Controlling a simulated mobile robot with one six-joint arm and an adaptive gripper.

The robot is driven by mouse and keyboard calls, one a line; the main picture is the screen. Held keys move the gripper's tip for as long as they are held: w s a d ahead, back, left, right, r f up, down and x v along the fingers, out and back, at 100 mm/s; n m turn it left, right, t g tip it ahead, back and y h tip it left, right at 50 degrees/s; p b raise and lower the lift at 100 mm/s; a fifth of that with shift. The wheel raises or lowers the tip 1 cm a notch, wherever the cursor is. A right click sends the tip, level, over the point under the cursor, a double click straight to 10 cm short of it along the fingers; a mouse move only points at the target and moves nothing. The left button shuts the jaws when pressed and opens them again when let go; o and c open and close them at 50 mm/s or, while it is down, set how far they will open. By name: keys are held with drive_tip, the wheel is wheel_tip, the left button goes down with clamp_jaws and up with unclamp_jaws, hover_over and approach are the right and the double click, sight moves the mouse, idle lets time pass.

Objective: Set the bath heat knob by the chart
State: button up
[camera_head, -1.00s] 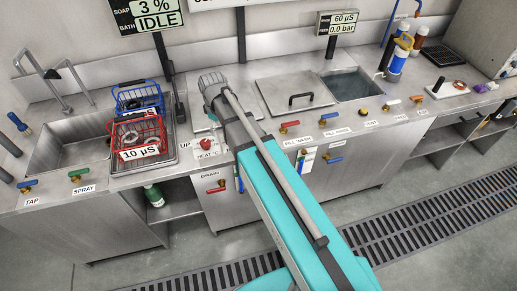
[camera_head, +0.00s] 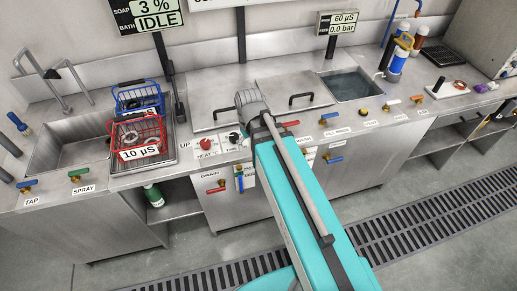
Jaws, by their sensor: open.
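The red heat knob (camera_head: 205,143) sits on a white plate marked HEAT °C on the counter's front part, left of my arm. Its exact setting is too small to read. A black knob (camera_head: 234,137) with a label that seems to read TIME is just right of it. No readable chart shows; a white sign (camera_head: 230,3) is cut off at the top edge. My arm (camera_head: 290,185) reaches in from the bottom, and its grey end joint (camera_head: 250,98) is above the counter, right of the knobs.
A display (camera_head: 148,14) reads SOAP 3 %, BATH IDLE. Left are a sink (camera_head: 62,155), a blue basket (camera_head: 138,98) and a red basket (camera_head: 139,136). A handled lid (camera_head: 222,113) lies behind the knobs. Several valve levers line the counter's front edge.

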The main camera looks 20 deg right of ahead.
drive_tip(key=shift+s+d+m, duration=0.5)
drive_tip(key=shift+s+m, duration=0.05)
drive_tip(key=shift+s, duration=0.2)
drive_tip(key=shift+s+d+m, duration=0.45)
drive_tip(key=shift+s+m, duration=0.1)
drive_tip(key=shift+s, duration=0.2)
